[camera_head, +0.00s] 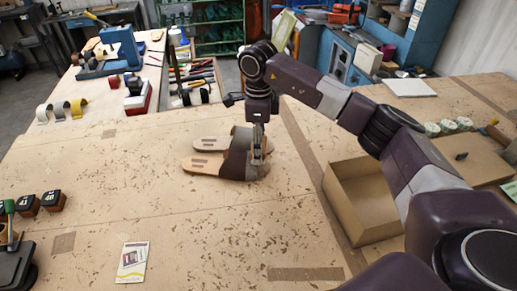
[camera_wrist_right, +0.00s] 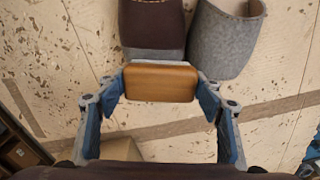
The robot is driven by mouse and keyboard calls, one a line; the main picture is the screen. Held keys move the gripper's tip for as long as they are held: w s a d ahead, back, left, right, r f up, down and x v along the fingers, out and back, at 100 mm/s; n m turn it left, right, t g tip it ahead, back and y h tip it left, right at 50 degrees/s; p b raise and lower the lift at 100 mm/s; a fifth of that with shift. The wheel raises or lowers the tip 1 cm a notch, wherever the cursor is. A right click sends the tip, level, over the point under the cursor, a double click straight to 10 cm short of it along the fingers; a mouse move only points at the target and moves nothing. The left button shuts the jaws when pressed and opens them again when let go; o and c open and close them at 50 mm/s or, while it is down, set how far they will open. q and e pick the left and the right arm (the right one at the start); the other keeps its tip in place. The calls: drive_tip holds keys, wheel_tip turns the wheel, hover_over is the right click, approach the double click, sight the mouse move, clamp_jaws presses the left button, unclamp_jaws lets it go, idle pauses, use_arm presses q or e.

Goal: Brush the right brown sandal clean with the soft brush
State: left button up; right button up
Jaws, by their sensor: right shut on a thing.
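The brush lies close against the brown strap (camera_wrist_right: 153,24); contact is unclear. A grey strap (camera_wrist_right: 226,42) is beside it. My left gripper is out of view.
An open cardboard box (camera_head: 362,205) stands right of the sandals. A printed card (camera_head: 132,262) lies at the front, and dark blocks (camera_head: 52,200) at the left. A blue machine (camera_head: 118,50) stands on the back left table. The bench around the sandals is clear.

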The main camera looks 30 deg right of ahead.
idle(0.5)
drive_tip(key=shift+s+a+f, duration=0.1)
drive_tip(key=shift+s+a, duration=0.25)
drive_tip(key=shift+s, duration=0.2)
drive_tip(key=shift+s+a, duration=0.35)
drive_tip(key=shift+s, duration=0.2)
drive_tip(key=shift+r+p, duration=2.45)
drive_tip(key=shift+r, duration=1.65)
